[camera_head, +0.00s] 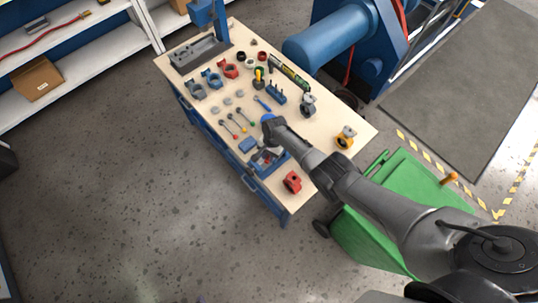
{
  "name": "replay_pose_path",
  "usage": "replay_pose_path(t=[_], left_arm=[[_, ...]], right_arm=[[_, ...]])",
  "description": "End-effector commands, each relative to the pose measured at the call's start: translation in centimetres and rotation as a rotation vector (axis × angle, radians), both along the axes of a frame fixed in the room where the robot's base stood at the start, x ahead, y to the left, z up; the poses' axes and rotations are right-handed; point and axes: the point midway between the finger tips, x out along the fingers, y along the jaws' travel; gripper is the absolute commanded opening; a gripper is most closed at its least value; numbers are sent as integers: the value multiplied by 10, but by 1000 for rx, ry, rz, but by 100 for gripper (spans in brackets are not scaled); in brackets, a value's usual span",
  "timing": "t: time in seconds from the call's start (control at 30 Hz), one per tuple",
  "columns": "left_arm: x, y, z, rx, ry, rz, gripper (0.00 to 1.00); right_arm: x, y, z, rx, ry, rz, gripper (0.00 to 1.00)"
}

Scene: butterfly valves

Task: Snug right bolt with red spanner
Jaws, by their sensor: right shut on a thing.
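My right gripper (266,154) reaches down over the blue fixture (281,164) near the front edge of the workbench. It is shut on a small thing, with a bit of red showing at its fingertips. This seems to be the red spanner, but its shape is mostly hidden. The right bolt cannot be made out, as the gripper and arm cover part of the fixture. My left gripper is not in view.
The wooden workbench (320,117) holds several valve bodies, including a red one (292,182) and a yellow one (345,138). Three thin tools with coloured ends, including a red-ended one (243,128), lie left of my arm. A green bin (400,172) stands right of the bench.

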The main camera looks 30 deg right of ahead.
Motion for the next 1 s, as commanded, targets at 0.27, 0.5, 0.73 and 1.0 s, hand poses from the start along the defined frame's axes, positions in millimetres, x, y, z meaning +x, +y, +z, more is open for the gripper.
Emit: replay_pose_path(t=[0.27,0.5,0.73,1.0], left_arm=[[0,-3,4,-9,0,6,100],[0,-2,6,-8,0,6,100],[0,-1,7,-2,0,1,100],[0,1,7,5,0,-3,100]], right_arm=[[1,-1,16,0,-2,0,0],[0,-1,34,-1,-3,-1,0],[0,-1,47,-1,-2,1,0],[0,-1,50,-2,-1,0,0]])
